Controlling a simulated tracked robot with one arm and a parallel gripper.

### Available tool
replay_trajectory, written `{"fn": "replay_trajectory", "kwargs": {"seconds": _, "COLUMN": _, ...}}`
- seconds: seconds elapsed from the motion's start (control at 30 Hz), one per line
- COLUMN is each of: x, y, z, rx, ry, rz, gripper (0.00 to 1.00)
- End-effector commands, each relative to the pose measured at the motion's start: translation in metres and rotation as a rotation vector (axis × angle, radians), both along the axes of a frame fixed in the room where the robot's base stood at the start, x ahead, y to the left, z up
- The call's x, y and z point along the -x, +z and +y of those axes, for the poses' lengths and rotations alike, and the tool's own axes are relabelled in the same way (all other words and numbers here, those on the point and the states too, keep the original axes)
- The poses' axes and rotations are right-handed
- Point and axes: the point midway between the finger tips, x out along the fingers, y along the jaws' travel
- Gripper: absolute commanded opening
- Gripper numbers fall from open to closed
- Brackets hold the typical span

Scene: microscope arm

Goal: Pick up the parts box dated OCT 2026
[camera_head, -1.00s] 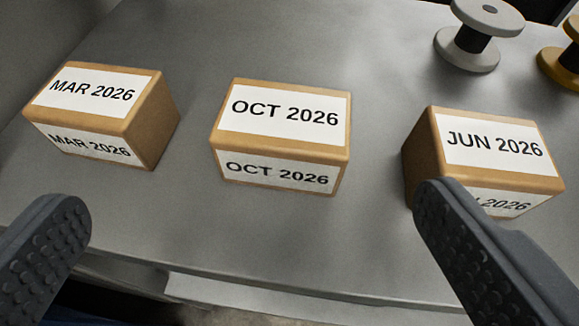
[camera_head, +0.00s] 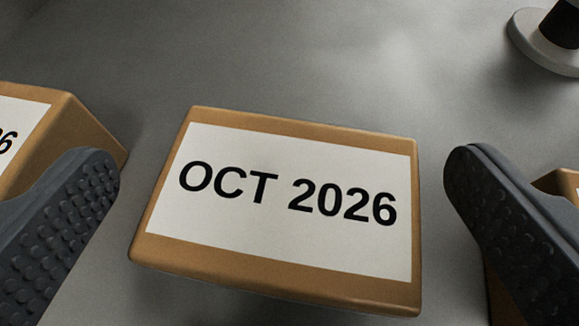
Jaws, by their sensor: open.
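The tan parts box (camera_head: 280,215) with a white label reading OCT 2026 fills the middle of the view, seen mostly from above. My gripper (camera_head: 281,165) is open, with one dark studded finger to the left of this box and one to the right. A gap shows between each finger and the box. Nothing is held. The box's lower front side is mostly out of sight.
Another tan box (camera_head: 75,135) is at the left edge, partly behind my left finger; its label shows only a "6". Part of a third tan box (camera_head: 562,183) shows behind my right finger. A spool (camera_head: 548,40) stands at the top right. The grey surface behind the middle box is clear.

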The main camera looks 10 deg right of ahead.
Motion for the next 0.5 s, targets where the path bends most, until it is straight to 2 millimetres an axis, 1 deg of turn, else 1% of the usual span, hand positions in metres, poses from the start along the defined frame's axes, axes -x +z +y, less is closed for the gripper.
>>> {"fn": "replay_trajectory", "kwargs": {"seconds": 0.03, "x": -0.006, "y": -0.009, "z": -0.002, "rx": -0.001, "ry": -0.001, "rz": 0.003, "gripper": 1.0}}
{"fn": "replay_trajectory", "kwargs": {"seconds": 0.1, "x": -0.014, "y": -0.016, "z": -0.005, "rx": 0.001, "ry": -0.002, "rz": 0.003, "gripper": 1.0}}
{"fn": "replay_trajectory", "kwargs": {"seconds": 0.23, "x": -0.027, "y": -0.018, "z": -0.006, "rx": 0.001, "ry": -0.001, "rz": -0.003, "gripper": 1.0}}
{"fn": "replay_trajectory", "kwargs": {"seconds": 0.33, "x": -0.031, "y": -0.019, "z": -0.006, "rx": 0.002, "ry": 0.0, "rz": -0.002, "gripper": 1.0}}
{"fn": "replay_trajectory", "kwargs": {"seconds": 0.5, "x": -0.031, "y": -0.019, "z": -0.005, "rx": 0.001, "ry": 0.0, "rz": 0.0, "gripper": 1.0}}
